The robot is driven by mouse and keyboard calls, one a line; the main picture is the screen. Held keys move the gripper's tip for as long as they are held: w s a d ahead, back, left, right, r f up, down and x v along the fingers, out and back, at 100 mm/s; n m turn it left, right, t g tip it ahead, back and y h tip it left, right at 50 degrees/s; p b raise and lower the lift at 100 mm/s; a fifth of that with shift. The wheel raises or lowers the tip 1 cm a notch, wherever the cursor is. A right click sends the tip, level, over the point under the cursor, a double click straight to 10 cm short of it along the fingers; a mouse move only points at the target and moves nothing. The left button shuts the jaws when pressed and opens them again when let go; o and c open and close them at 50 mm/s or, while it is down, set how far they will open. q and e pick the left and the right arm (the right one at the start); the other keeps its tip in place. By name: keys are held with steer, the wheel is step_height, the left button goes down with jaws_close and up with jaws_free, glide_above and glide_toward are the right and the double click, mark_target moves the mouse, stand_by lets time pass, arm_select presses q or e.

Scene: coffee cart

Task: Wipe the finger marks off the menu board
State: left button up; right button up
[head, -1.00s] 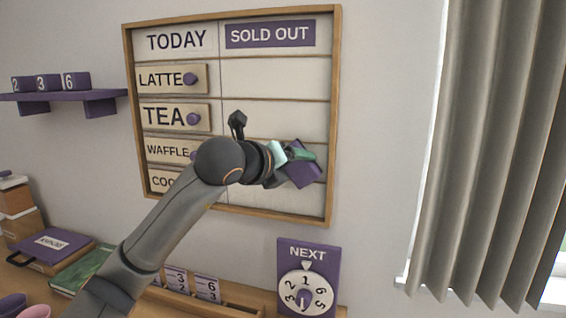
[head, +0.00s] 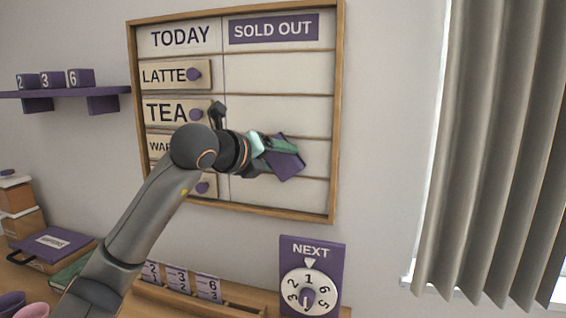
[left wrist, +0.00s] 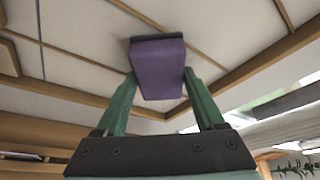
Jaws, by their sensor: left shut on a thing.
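The menu board (head: 277,73) hangs on the wall in a wooden frame, with TODAY and SOLD OUT columns. Name plates such as LATTE (head: 164,75) and TEA (head: 165,112) sit in the left column. My left gripper (head: 281,154) is shut on a purple block-shaped wiper (head: 288,164), in front of the lower right column. In the left wrist view the wiper (left wrist: 158,70) sits between the green fingers, its dark far face at or close to the board; I cannot tell if it touches. No finger marks can be made out. My right gripper is not in view.
A purple shelf (head: 62,98) with number blocks is on the left wall. Below stand a NEXT dial (head: 311,275), a wooden rack (head: 210,300) of number cards and a purple case (head: 50,246). A grey curtain (head: 500,150) hangs right. Wall between board and curtain is bare.

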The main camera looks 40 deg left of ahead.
arm_select(q)
steer(key=s+a+b, duration=0.2)
steer(key=a, duration=0.4)
steer(key=shift+a, duration=0.25)
stand_by(0.3)
steer(key=shift+s+d+b, duration=0.3)
steer(key=shift+s+b, duration=0.2)
steer(key=shift+s, duration=0.45)
steer(key=shift+s+d+b, duration=0.3)
steer(key=shift+s+b, duration=0.2)
steer(key=shift+s, duration=0.45)
steer(key=shift+s+d+b, duration=0.3)
steer(key=shift+s+b, duration=0.2)
steer(key=shift+s, duration=0.45)
